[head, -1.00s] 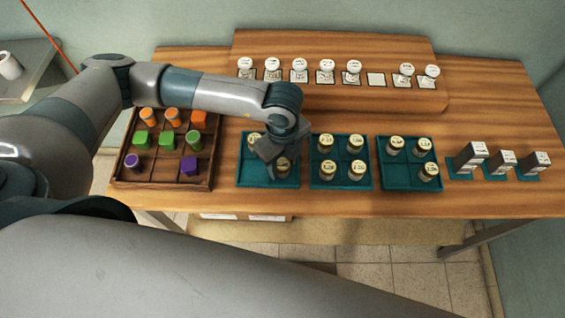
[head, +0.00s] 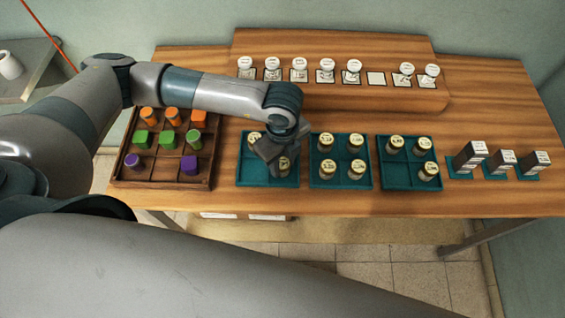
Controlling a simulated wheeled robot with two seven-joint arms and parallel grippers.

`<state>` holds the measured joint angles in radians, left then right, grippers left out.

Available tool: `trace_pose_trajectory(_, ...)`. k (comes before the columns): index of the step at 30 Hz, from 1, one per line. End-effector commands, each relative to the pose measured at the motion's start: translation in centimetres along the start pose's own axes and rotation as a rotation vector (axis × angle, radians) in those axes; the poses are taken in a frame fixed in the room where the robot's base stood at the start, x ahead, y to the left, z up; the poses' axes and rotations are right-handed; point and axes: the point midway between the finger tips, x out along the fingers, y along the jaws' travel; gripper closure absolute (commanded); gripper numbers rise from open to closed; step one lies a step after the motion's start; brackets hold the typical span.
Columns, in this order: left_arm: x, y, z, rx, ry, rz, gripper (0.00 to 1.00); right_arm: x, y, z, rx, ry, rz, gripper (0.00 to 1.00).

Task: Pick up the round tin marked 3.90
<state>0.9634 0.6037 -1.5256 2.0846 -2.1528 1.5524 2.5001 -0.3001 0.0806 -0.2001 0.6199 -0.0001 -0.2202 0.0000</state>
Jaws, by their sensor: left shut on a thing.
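Several round tins with pale yellow lids stand in three teal trays; their printed marks are too small for me to tell which reads 3.90. The left tray (head: 240,183) shows one tin (head: 254,139) at the back left and another tin (head: 284,165) at the front right, partly covered by my left gripper. My left gripper (head: 279,167) points down over the left tray, shut on the front right tin. Its fingertips are largely hidden by its own body, as is the tray's back right. My right gripper is not in view.
The middle tray (head: 341,184) and right tray (head: 398,184) hold more tins. A wooden compartment box (head: 161,184) with coloured pieces stands left. White-lidded jars (head: 326,66) line the raised shelf behind. Dark boxes (head: 469,157) stand right. Bare table lies before the shelf.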

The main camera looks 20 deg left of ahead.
Motion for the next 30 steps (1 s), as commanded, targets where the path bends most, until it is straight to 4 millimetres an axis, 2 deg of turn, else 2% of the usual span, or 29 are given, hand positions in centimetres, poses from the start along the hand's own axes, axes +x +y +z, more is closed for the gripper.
trace_pose_trajectory(7, -1.4, -0.1, 0.0, 0.001, 0.001, -0.004, 0.9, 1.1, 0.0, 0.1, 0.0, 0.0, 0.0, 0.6)
trace_pose_trajectory(12, -3.8, -0.1, 0.0, 0.002, 0.0, -0.006, 0.9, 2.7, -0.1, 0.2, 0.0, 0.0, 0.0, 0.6)
trace_pose_trajectory(22, -7.5, 0.0, -6.7, 0.008, 0.004, -0.004, 0.9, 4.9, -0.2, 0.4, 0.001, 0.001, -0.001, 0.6)
trace_pose_trajectory(30, -9.9, 0.1, -10.3, 0.003, 0.002, -0.004, 0.9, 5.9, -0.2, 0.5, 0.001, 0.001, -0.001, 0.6)
